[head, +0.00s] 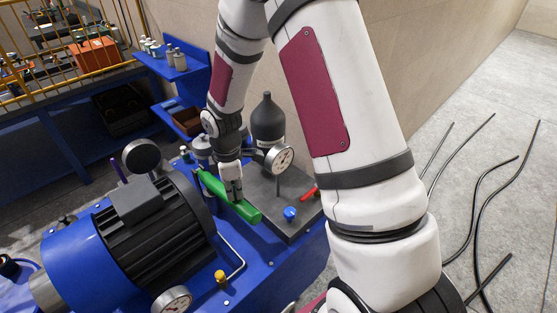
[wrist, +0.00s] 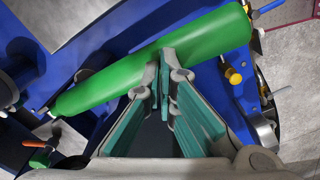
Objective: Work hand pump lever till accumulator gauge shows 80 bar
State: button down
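The hand pump lever, a thick green bar (head: 243,208), slopes down to the right beside the motor in the head view. It crosses the upper part of the wrist view (wrist: 205,38). My gripper (head: 233,192) points down at it. In the wrist view the fingertips (wrist: 163,75) are together across the bar's near side, not around it; whether they touch it is unclear. The black bottle-shaped accumulator (head: 267,120) stands behind. A round white-faced gauge (head: 280,158) is in front of it, its reading too small to tell.
A blue motor with black fins (head: 155,225) lies left of the lever. Another gauge (head: 173,301) is at the bottom. A blue knob (head: 290,213), red handle (head: 311,192) and yellow knob (head: 220,277) are close by. A blue shelf (head: 183,70) stands behind; black hoses lie on the floor at right.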

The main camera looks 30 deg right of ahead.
aim_at(236, 199)
jog(key=shift+f+b, duration=0.65)
jog(key=shift+f, duration=1.05)
jog(key=shift+r+p, duration=1.65)
jog(key=shift+r, duration=1.55)
notch_tip(236, 199, up, 6)
jog(key=p, duration=0.2)
jog(key=shift+r, duration=0.15)
jog(key=shift+f+b, duration=2)
jog(key=shift+f, duration=4.4)
jog(key=shift+r+p, duration=1.4)
jog(key=shift+r, duration=1.65)
notch_tip(236, 199, up, 7)
jog(key=p, duration=0.2)
jog(key=shift+f, duration=0.15)
